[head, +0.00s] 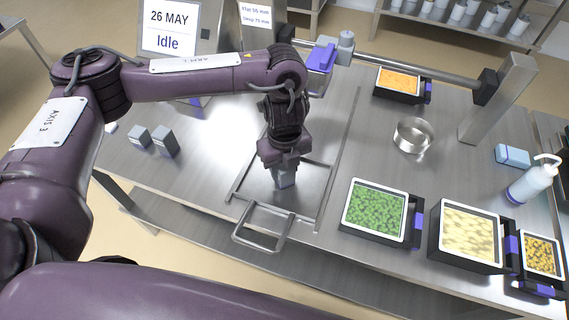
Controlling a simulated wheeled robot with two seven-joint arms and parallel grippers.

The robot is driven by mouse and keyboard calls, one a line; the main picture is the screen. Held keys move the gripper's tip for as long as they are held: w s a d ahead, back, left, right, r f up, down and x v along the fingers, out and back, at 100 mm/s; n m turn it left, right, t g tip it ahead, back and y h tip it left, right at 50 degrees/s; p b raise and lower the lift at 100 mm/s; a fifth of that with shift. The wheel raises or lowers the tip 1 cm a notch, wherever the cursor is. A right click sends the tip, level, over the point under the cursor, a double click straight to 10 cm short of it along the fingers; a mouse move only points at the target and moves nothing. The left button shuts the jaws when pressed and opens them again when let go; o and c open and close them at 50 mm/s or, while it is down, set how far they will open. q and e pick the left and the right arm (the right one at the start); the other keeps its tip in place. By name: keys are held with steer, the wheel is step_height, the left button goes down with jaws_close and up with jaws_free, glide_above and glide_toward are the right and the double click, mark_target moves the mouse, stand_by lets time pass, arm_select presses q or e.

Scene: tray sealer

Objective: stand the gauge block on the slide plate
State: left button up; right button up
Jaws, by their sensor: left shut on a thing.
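My left gripper (284,160) points down over the slide plate (310,198), a flat metal plate in a frame with a bar handle (262,228) at its front. The gripper is shut on a small grey gauge block (286,181), whose lower part shows below the fingers. The block looks upright. I cannot tell whether its bottom touches the plate or is just above it. The upper part of the block is hidden by the fingers. My right gripper is not in view.
Two grey blocks (165,143) stand on the table at left. Trays of green (346,216), pale (437,252) and orange food stand at right, with a metal ring (400,141) and a pump bottle (532,184). A screen (170,27) reads "26 MAY Idle".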

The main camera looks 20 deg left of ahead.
arm_select(q)
steer(key=o, duration=1.1)
steer(key=shift+c, duration=1.3)
steer(key=shift+r, duration=0.1)
step_height(320, 180, up, 7)
steer(key=p, duration=0.7)
